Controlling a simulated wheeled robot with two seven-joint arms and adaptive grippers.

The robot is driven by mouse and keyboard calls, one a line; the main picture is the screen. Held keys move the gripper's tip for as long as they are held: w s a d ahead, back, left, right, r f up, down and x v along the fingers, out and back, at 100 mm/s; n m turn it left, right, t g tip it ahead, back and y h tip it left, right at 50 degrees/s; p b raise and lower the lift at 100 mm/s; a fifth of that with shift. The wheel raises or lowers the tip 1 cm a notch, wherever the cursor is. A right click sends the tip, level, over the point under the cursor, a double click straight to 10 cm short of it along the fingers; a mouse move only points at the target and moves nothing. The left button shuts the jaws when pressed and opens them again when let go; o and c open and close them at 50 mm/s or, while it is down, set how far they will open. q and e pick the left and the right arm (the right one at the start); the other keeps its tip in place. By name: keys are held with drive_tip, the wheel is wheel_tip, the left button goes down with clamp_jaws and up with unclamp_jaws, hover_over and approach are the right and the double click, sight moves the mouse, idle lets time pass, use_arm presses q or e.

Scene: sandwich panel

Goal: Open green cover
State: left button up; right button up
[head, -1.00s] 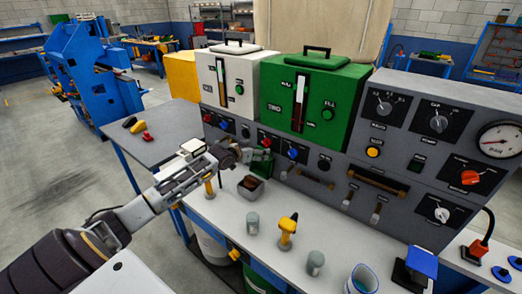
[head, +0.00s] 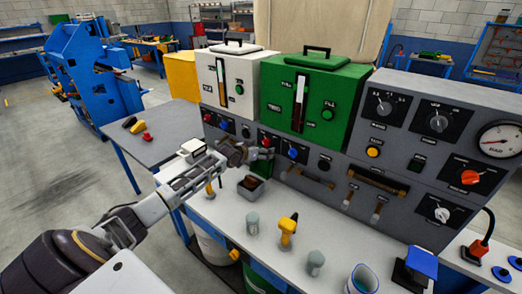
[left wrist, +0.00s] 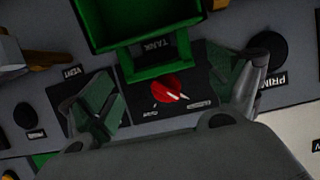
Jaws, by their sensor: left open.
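A small green cover (left wrist: 140,25) shows at the top of the left wrist view, as a hollow box-shaped frame by the TANK label. The red knob (left wrist: 169,88) shows uncovered below it in that view. My left gripper (head: 248,155) is at the panel front. In the left wrist view its open fingers (left wrist: 170,95) are spread to either side of the knob, with nothing between them held. My right gripper is out of view.
A large green box (head: 345,105) and a white box (head: 238,100) stand on top of the panel. The panel has several knobs and bar handles.

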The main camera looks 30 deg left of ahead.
use_arm(q)
drive_tip(key=c, duration=1.4)
drive_tip(key=shift+c, duration=0.2)
drive_tip(key=shift+s, duration=0.1)
